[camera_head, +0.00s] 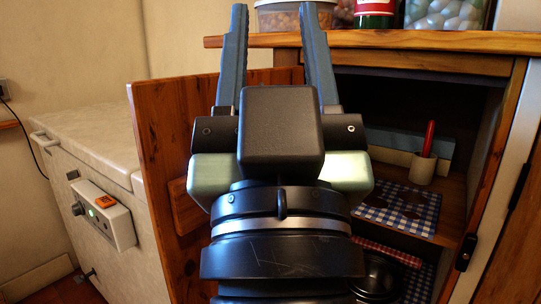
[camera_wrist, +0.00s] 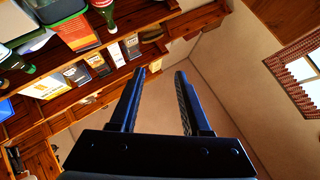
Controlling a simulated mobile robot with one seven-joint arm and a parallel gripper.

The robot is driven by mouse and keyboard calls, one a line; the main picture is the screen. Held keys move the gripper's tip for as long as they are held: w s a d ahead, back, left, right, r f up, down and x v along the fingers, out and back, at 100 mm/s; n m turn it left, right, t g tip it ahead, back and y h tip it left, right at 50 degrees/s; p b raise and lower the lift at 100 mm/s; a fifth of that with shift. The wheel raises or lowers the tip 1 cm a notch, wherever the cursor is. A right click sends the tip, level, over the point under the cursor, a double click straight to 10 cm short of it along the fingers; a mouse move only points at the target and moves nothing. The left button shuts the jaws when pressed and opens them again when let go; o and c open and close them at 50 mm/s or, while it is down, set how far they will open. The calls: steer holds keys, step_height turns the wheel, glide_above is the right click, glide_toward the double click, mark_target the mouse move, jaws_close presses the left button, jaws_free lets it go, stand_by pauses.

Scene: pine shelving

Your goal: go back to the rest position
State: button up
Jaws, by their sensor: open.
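My gripper (camera_head: 275,22) stands upright in the middle of the head view, its two blue-grey fingers spread apart and pointing up. Nothing is between the fingers. In the wrist view my gripper (camera_wrist: 162,72) is also open and empty, with bare wall and shelf edges behind it. My wrist and gripper body hide part of the open cabinet behind them.
An open wooden door (camera_head: 165,130) is left of my gripper. The cabinet's shelf has a blue checked cloth (camera_head: 395,208) and a cup (camera_head: 422,168) with a red item. Jars (camera_head: 446,14) stand on top. A pale chest (camera_head: 90,150) is at left.

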step_height(320, 180, up, 39)
steer(key=s+t+p, duration=0.1)
steer(key=s+p, duration=0.1)
steer(key=p, duration=3.5)
steer(key=shift+a+m, duration=0.2)
steer(key=shift+m, duration=0.1)
steer(key=shift+d, duration=0.15)
